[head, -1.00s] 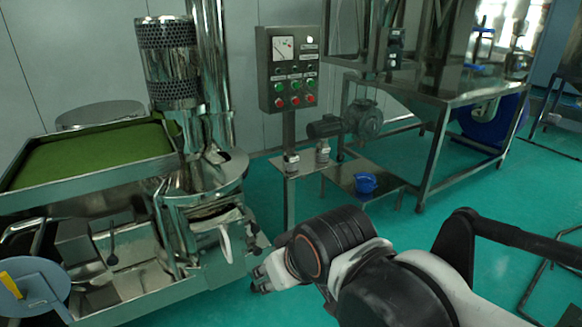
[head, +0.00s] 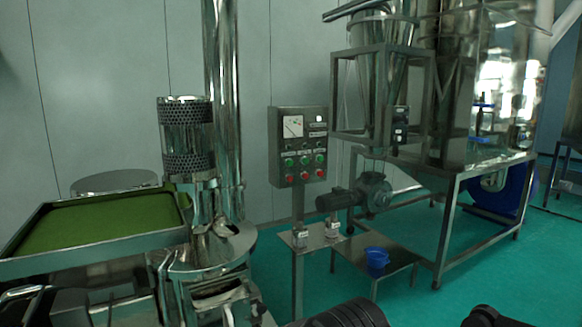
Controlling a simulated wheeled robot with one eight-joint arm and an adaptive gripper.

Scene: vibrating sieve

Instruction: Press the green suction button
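The grey control panel (head: 274,150) stands upright on a post in the middle of the head view. It has a white gauge at its upper left. Green buttons form a row, with the left green button (head: 289,162), the middle green button (head: 304,160) and the right green button (head: 318,158). A row of red buttons (head: 304,174) sits right below. The labels are too small to read, so I cannot tell which green button is suction. My gripper is out of view; only dark parts of my arm show at the bottom edge, well below the panel.
The steel sieve machine (head: 190,262) with a tray of green powder (head: 95,220) stands at the left. A motor (head: 372,192) and a low steel stand with a blue cup (head: 376,257) are right of the panel post. A steel frame (head: 448,215) stands farther right. Green floor is open at lower right.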

